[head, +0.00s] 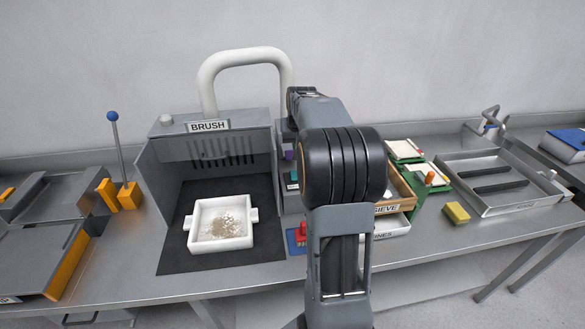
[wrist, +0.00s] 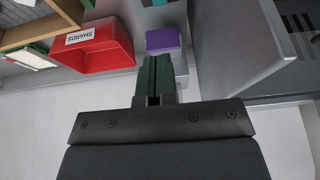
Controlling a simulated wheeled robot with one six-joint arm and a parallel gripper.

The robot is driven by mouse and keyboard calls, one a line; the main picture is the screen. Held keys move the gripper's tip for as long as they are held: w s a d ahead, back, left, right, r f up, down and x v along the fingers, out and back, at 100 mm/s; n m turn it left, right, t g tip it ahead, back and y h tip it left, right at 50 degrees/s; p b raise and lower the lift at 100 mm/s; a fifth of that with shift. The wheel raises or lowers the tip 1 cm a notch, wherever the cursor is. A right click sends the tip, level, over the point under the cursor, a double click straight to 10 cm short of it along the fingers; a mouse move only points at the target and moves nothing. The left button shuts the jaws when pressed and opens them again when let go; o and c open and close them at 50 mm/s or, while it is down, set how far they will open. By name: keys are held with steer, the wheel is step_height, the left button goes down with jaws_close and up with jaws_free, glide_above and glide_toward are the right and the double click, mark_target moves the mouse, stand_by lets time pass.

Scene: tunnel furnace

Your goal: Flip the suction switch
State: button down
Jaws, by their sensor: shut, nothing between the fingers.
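The grey hood labelled BRUSH (head: 208,126) stands on the bench, with a thick white pipe (head: 245,56) rising from it. A small whitish round knob (head: 167,120) sits on its top left; I cannot tell whether this is the suction switch. No part is clearly marked as the switch. In the wrist view my gripper (wrist: 156,62) is shut and empty, its fingers close together near a purple block (wrist: 162,40). The hood's side (wrist: 235,50) is to the right of the fingers. In the head view my arm hides the gripper.
A white tray with pale powder (head: 220,228) sits on a dark mat inside the hood. A blue-knobbed lever (head: 113,118) stands on the left. A red SHARDS bin (wrist: 95,48) lies left of the fingers. Right of my arm are the SIEVE box, a yellow sponge (head: 456,212) and a metal tray (head: 500,205).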

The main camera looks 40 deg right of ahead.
steer(key=p, duration=0.3)
glide_above(293, 172)
steer(key=s, duration=0.1)
steer(key=f, duration=1.1)
steer(key=shift+s+a+f, duration=0.1)
steer(key=shift+a, duration=0.15)
steer(key=shift+d+f, duration=0.1)
steer(key=shift+f, duration=0.9)
